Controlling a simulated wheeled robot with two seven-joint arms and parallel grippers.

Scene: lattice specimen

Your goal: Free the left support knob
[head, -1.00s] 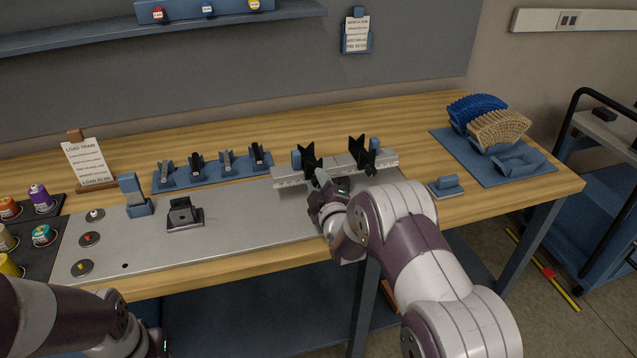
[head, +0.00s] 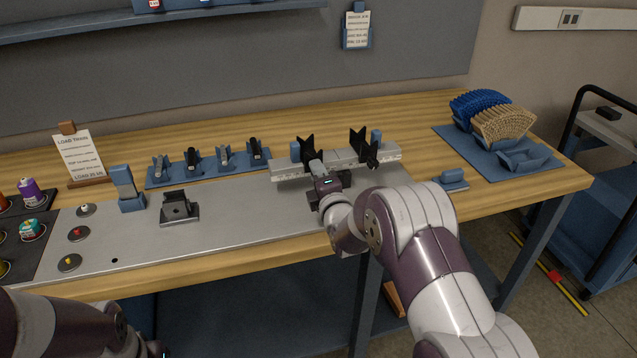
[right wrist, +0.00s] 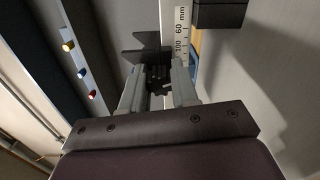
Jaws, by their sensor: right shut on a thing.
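A pale metal rail (head: 338,160) with a printed scale stands toward the right of the grey plate. It carries two black V-shaped supports, the left support (head: 307,150) and the right support (head: 359,146). My right gripper (head: 317,168) is at the front of the left support. In the right wrist view its two fingers (right wrist: 157,88) close from both sides on the dark left support knob (right wrist: 158,74), with the V of the support behind it. The knob is hidden by my gripper in the head view. My left arm shows at the lower left; its fingers are out of frame.
A black block (head: 179,207) and a blue upright stand (head: 127,189) are on the plate's left part. A blue rack (head: 208,168) of several dark clips lies behind. A small blue holder (head: 452,180) is right of the rail. The plate's front middle is clear.

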